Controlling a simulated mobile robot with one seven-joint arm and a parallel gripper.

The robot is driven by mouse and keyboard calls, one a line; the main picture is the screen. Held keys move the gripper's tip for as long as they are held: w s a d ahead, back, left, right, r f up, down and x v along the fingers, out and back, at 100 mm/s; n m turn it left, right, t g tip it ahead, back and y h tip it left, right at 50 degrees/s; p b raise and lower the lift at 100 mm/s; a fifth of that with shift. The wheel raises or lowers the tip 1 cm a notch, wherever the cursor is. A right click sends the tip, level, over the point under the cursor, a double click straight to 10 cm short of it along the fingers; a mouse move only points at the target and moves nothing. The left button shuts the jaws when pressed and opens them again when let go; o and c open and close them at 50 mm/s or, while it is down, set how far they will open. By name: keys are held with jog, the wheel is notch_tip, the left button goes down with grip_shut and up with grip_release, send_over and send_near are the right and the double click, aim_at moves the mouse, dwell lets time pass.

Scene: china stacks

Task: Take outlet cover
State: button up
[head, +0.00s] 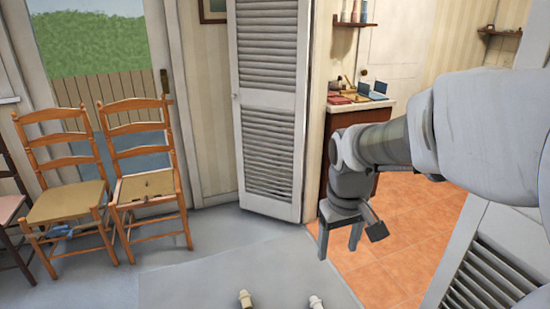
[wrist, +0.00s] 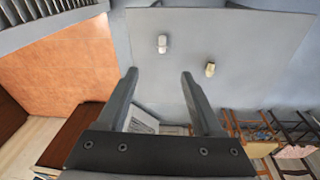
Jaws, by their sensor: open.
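I cannot pick out an outlet cover with certainty. Two small objects lie on the grey floor panel at the bottom of the head view: a cream and brown one (head: 245,298) and a white one (head: 316,302). In the wrist view the white one (wrist: 162,44) lies beyond the fingertips, and the cream one (wrist: 210,69) is right of the right finger. My gripper (head: 338,250) hangs to the right of both, over the edge of the orange tiles. In the wrist view my gripper (wrist: 160,75) is open, with nothing between its fingers.
Wooden chairs (head: 145,175) stand at the left, one with small dark items on its seat. A louvered door (head: 270,110) stands in the middle. A counter (head: 352,116) with several small items is behind my arm. The grey floor panel (head: 200,285) is otherwise clear.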

jog(key=w+f+n+g+b, duration=0.15)
jog(key=w+f+b, duration=0.35)
jog(key=f, duration=0.7)
jog(key=b, duration=0.3)
send_over(319, 306)
jog(key=f, duration=1.2)
jog(key=shift+s+d, duration=0.15)
jog(key=shift+s, duration=0.2)
jog(key=shift+w+a+f+b, duration=0.15)
jog(key=shift+f+b, duration=0.55)
jog(key=shift+f, duration=0.75)
jog(key=shift+w+a+f+b, duration=0.1)
jog(key=shift+f+b, duration=0.6)
jog(key=shift+f, duration=0.75)
jog(key=shift+r, duration=0.1)
grip_shut()
